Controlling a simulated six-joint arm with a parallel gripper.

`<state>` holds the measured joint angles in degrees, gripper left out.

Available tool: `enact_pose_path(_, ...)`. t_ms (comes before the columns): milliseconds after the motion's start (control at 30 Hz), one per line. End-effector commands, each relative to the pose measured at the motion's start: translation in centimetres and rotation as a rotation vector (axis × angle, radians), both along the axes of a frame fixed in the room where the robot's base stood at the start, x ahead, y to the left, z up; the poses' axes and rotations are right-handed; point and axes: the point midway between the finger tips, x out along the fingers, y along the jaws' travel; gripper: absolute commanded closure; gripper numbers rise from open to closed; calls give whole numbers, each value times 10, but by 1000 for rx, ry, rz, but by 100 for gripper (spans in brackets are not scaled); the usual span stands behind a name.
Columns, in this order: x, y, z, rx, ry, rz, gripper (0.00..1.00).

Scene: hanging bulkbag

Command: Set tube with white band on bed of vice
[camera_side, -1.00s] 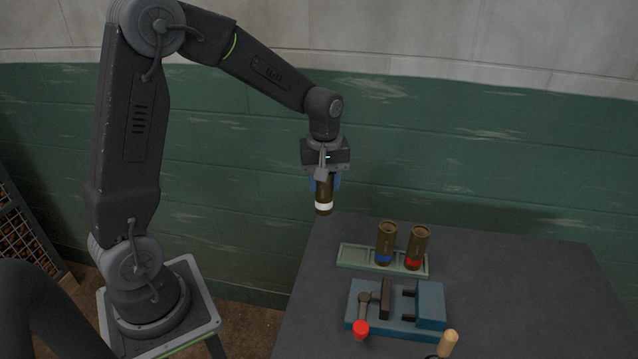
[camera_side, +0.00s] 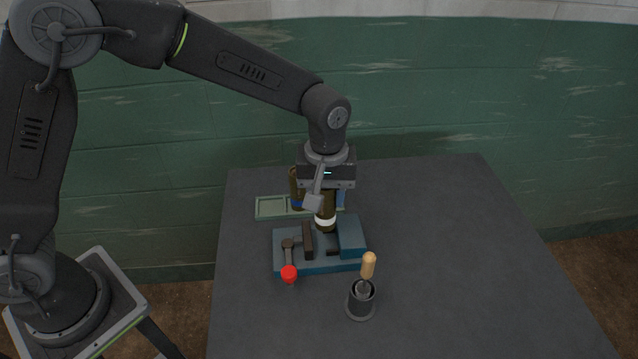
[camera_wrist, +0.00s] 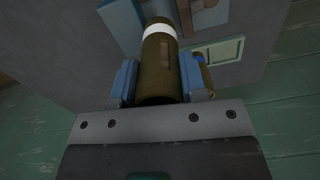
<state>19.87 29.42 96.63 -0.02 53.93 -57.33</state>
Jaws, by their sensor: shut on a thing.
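The tube with the white band (camera_side: 325,222) is upright, brown, with its white band near the lower end. My gripper (camera_side: 325,200) is shut on its upper part. In the side view the tube's lower end is at the gap between the jaws of the blue vice (camera_side: 350,240); I cannot tell if it touches the bed. In the wrist view the tube (camera_wrist: 158,65) lies between the blue fingers of my gripper (camera_wrist: 168,84), its white band pointing at the vice (camera_wrist: 122,22). The vice has a dark sliding jaw and a handle with a red knob (camera_side: 289,272).
A pale green tray (camera_side: 270,208) stands behind the vice. A tube with a blue band (camera_side: 296,190) stands in it, partly hidden by my gripper; the red-banded tube is hidden. A dark cup (camera_side: 361,300) with a wooden-handled tool (camera_side: 369,265) stands in front. The table's right side is clear.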

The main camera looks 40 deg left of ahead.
Motion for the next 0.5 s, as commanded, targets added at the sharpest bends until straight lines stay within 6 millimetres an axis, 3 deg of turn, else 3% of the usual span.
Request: enact_pose_path(500, 0, 1, -40, -1, 0, 1, 91)
